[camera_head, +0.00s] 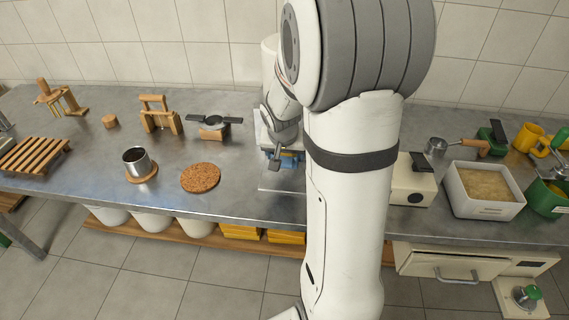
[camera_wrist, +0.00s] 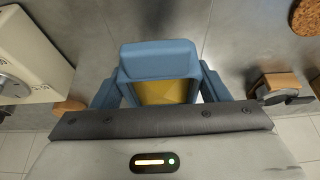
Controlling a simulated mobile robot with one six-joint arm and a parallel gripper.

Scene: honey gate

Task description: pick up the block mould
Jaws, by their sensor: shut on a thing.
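The block mould is blue with a yellow inside; its rim and walls (camera_wrist: 158,55) fill the middle of the wrist view. In the head view only a small blue part of the block mould (camera_head: 290,160) shows beside my arm. My gripper (camera_head: 275,160) is at the mould and shut on it. Its fingertips are mostly hidden in the wrist view, behind the dark edge of my gripper's body. I cannot tell whether the mould touches the steel counter.
On the steel counter (camera_head: 100,190), a cork mat (camera_head: 200,178) and a metal cup (camera_head: 137,161) stand left of my arm. A cream box (camera_head: 412,185) and a white tub (camera_head: 487,207) stand right. A black-handled strainer (camera_head: 213,127) is behind the mat. My arm hides the counter's middle.

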